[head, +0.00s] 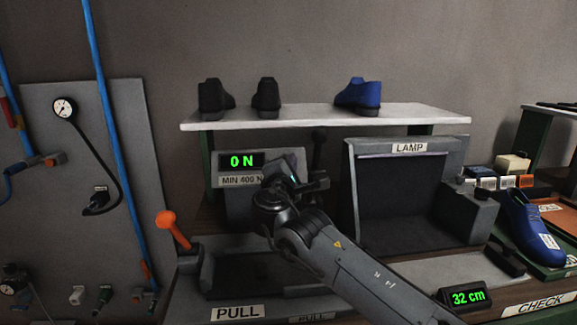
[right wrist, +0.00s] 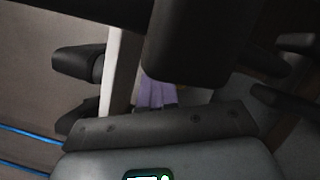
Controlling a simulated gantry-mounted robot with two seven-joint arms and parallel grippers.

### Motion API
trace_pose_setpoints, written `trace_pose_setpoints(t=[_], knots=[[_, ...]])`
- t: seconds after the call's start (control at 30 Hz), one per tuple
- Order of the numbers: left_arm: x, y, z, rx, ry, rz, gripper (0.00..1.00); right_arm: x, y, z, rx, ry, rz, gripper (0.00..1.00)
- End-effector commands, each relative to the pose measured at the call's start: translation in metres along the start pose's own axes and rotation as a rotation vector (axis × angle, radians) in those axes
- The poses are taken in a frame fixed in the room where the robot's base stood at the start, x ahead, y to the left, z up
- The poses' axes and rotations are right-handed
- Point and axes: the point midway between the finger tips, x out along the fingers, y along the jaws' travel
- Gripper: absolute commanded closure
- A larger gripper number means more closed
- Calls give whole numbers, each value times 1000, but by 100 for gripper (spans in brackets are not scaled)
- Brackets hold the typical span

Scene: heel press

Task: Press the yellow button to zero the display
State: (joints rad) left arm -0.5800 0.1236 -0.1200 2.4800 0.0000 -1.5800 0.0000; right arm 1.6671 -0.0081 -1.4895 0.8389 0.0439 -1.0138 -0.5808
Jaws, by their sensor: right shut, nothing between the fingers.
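The display (head: 241,161) on the grey press panel (head: 237,200) reads "0 N" in green, above a "MIN 400 N" label (head: 240,181). My right gripper (head: 292,172) is in front of the panel's right part, just right of the display; it is shut and empty. Whether the gripper touches the panel cannot be told. In the right wrist view, part of a lit display (right wrist: 148,177) shows at the bottom edge. My left gripper is not in view.
A white shelf (head: 400,115) with dark shoes (head: 267,95) and a blue shoe (head: 360,93) hangs above the panel. An orange-knobbed lever (head: 172,230) stands at left. The lamp box (head: 405,195) is close on the right.

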Motion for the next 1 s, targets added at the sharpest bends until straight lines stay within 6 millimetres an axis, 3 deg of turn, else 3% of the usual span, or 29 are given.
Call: trace_pose_setpoints(t=[0.5,1.0], knots=[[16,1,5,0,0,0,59,-30,21,21,1,1,2,100],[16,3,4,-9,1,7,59,-32,23,23,0,0,1,100]])
